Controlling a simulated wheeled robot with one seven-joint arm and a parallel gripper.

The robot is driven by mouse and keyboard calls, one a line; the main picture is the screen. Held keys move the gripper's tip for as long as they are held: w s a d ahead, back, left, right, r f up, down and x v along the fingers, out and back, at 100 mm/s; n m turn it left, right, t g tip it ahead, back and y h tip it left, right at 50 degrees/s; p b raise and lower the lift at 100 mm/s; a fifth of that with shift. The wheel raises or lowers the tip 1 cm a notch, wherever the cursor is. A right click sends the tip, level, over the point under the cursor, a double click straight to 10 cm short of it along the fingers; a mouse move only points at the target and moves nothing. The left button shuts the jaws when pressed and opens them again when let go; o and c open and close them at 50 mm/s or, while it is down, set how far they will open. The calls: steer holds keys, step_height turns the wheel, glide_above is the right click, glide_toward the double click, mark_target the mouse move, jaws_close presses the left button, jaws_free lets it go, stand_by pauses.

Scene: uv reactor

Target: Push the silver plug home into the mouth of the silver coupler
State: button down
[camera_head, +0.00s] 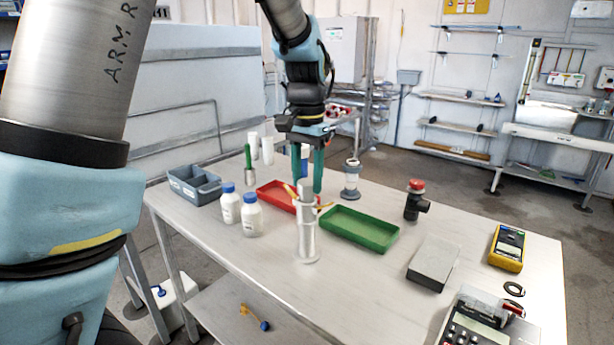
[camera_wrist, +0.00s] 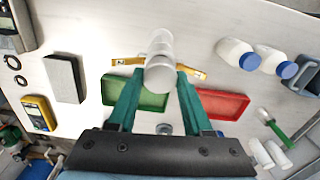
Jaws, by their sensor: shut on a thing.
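My gripper (camera_head: 307,185) points straight down at the middle of the table, its two green fingers shut on the silver plug (camera_head: 304,192). The plug also shows between the fingertips in the wrist view (camera_wrist: 158,77). The silver coupler (camera_head: 307,234) stands upright on the table directly below, on a round foot. Two yellow levers (camera_wrist: 190,72) spread out to either side near its top. The plug lines up closely with the coupler and looks at or very near its mouth. The fingers and plug hide the mouth, so I cannot tell how deep it sits.
A red tray (camera_head: 274,198) and a green tray (camera_head: 360,232) lie close by. Two white bottles with blue caps (camera_head: 250,216) stand left. A grey block (camera_head: 433,262) and a yellow meter (camera_head: 507,248) lie right. The table's front strip near the coupler is clear.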

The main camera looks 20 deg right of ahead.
mark_target(307, 182)
steer(key=shift+f+b, duration=0.4)
steer(key=shift+f, duration=0.35)
steer(key=shift+c, duration=1.2)
jaws_free()
steer(key=shift+r, duration=0.1)
step_height(307, 182, up, 11)
steer(key=b, duration=0.1)
steer(key=shift+b, duration=0.3)
steer(key=w+a+f+n, duration=0.2)
steer(key=a+f, duration=0.2)
steer(key=a, duration=0.3)
steer(key=w+a+f+n, duration=0.1)
steer(key=a+f+n, duration=0.2)
steer(key=a+f, duration=0.3)
steer(key=s+a+f+n, duration=0.2)
steer(key=s+a+f, duration=0.1)
steer(key=a, duration=0.5)
steer(key=s+a+f+n+t, duration=0.1)
steer(key=s+a+f+n, duration=0.2)
steer(key=a, duration=0.6)
step_height(307, 182, down, 2)
steer(key=shift+s+a+f+t, duration=0.15)
steer(key=shift+s+t, duration=0.15)
steer(key=shift+s, duration=0.25)
